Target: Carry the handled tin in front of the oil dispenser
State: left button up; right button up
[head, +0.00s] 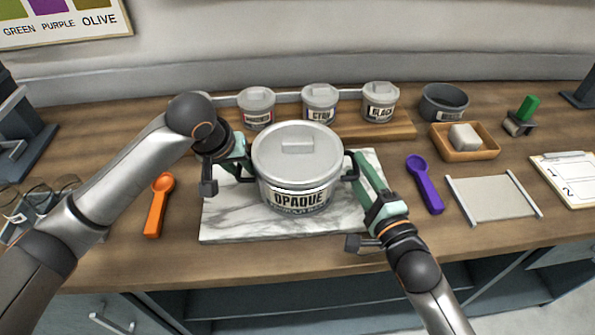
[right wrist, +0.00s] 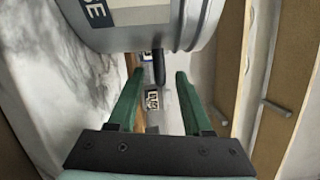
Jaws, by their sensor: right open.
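The handled tin (head: 297,172) is a large grey lidded pot labelled OPAQUE, with a dark handle on each side. It stands upright on a marble slab (head: 230,222). My left gripper (head: 243,163) is at its left handle; whether the fingers are closed there is unclear. My right gripper (head: 356,172) is at its right handle. In the right wrist view my right gripper (right wrist: 155,78) is open, with the dark handle (right wrist: 159,68) between its green fingertips and the tin (right wrist: 150,25) beyond. I cannot make out an oil dispenser in either view.
Small labelled tins, one marked CYAN (head: 320,103), stand on a wooden rack behind. An orange scoop (head: 157,208) lies left and a purple scoop (head: 426,187) right. A grey tray (head: 494,197), wooden dish (head: 480,150) and clipboard (head: 570,180) are further right.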

pick_arm(q)
jog(key=shift+x, duration=0.95)
pick_arm(e)
jog(key=shift+x, duration=0.95)
pick_arm(q)
jog(key=shift+c, duration=0.3)
pick_arm(e)
jog(key=shift+c, duration=0.3)
pick_arm(q)
grip_shut()
pick_arm(e)
jog(key=c, duration=0.5)
grip_shut()
pick_arm(q)
jog(key=shift+w+r, duration=0.15)
jog(key=shift+r, duration=0.1)
pick_arm(e)
jog(key=shift+r, duration=0.25)
